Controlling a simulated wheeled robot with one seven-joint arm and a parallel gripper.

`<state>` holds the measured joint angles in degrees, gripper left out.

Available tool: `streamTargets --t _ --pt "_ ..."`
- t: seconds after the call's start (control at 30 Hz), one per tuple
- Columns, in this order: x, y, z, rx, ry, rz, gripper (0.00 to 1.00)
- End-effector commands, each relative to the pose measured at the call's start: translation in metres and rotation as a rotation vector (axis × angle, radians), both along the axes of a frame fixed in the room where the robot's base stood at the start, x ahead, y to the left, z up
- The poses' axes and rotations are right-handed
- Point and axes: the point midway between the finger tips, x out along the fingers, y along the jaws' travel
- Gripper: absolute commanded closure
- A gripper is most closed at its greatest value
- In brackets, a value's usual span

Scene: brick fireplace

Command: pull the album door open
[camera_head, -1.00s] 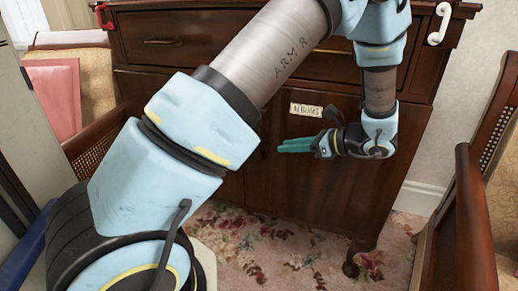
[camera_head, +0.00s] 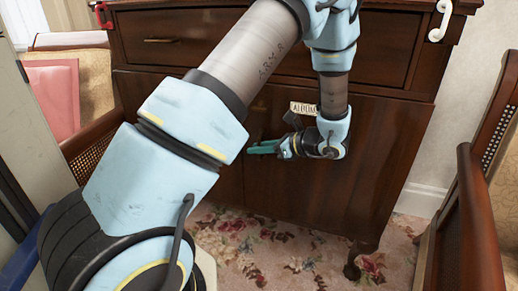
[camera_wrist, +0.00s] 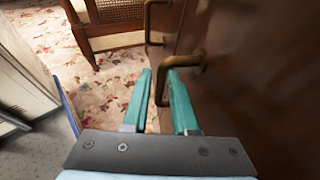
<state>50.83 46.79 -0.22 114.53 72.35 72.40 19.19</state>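The album door (camera_head: 345,170) is the right-hand door of a dark wood cabinet, with a small label reading "ALBUM" (camera_head: 304,108) near its top. It looks shut. Its brass handle (camera_wrist: 183,61) stands out from the door in the wrist view. My gripper (camera_head: 250,147) is in front of the door at its left edge, with teal fingers pointing left. In the wrist view my gripper (camera_wrist: 161,85) is open, and the handle's bar appears between the two fingers. I cannot tell whether either finger touches it. My gripper and arm cover part of the door in the head view.
A second brass handle (camera_wrist: 149,22) lies beyond the first. Drawers with handles (camera_head: 161,41) are above the doors. Wooden chairs stand left (camera_head: 92,140) and right (camera_head: 470,220). Flowered carpet (camera_head: 265,250) lies open in front of the cabinet.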

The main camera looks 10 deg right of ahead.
Motion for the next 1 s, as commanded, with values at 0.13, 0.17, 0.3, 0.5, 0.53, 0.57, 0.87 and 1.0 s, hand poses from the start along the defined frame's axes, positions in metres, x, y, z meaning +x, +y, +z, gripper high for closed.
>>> streamTargets --t 0.13,0.17,0.3,0.5,0.53,0.57,0.87,1.0 --pt "-0.0001 -0.0001 0.0001 0.0 0.0 0.0 0.82" --pt "-0.0001 -0.0001 0.0001 0.0 0.0 0.0 0.85" --pt "-0.0002 -0.0002 0.0002 0.0 0.0 0.0 1.0" --pt "-0.0001 -0.0003 0.0002 0.0 0.0 0.0 1.0" --pt "-0.0001 -0.0003 0.0002 0.0 0.0 0.0 1.0" --pt "-0.0001 -0.0003 0.0002 0.0 0.0 0.0 1.0" --pt "-0.0001 -0.0005 0.0003 0.0 0.0 0.0 1.0" --pt "-0.0002 -0.0005 0.0003 0.0 0.0 0.0 1.0"
